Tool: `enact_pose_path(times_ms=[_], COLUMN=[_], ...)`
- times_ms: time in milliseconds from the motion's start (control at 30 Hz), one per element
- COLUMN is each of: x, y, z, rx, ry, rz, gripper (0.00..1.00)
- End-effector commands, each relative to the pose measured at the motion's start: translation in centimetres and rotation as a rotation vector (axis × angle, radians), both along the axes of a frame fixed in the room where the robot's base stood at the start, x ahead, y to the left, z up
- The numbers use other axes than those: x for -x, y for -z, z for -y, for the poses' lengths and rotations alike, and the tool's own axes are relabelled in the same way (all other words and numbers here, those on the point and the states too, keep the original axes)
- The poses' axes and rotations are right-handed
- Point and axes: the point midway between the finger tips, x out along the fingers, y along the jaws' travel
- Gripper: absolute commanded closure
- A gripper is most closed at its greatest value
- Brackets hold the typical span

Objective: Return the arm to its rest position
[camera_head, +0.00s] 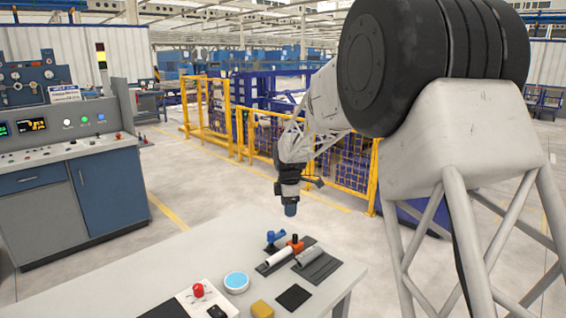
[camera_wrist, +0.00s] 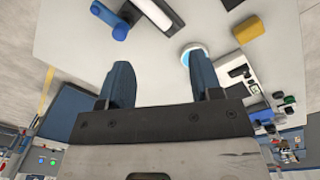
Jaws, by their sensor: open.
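My gripper (camera_head: 291,208) hangs in the air above the far part of the white table (camera_head: 170,262), pointing down. In the wrist view its two blue fingers (camera_wrist: 161,85) are spread apart with nothing between them. Below and to its right in the head view, a blue pipe fitting (camera_head: 276,237) and an orange fitting (camera_head: 295,243) stand beside two light pipes (camera_head: 279,257), (camera_head: 308,256) on dark holders. In the wrist view the blue fitting (camera_wrist: 110,20) is at the top, next to a pipe (camera_wrist: 155,12).
On the table are a blue-topped round disc (camera_head: 236,281), a yellow block (camera_head: 262,309), a black square pad (camera_head: 293,297) and a panel with a red button (camera_head: 198,290). A control console (camera_head: 75,190) stands left. Yellow fencing (camera_head: 250,140) stands behind my arm.

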Motion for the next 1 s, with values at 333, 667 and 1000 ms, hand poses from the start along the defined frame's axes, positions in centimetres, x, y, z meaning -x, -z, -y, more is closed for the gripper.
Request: enact_pose_path(times_ms=[333, 667, 1000], x=[7.9, 16.0, 24.7], y=[-5.4, -9.0, -11.1], z=[4.2, 7.6, 10.7], rx=[-0.019, -0.044, -0.076], ry=[0.283, 0.552, 0.829], rz=[0.029, 0.055, 0.079], gripper=[0.41, 0.41, 0.41])
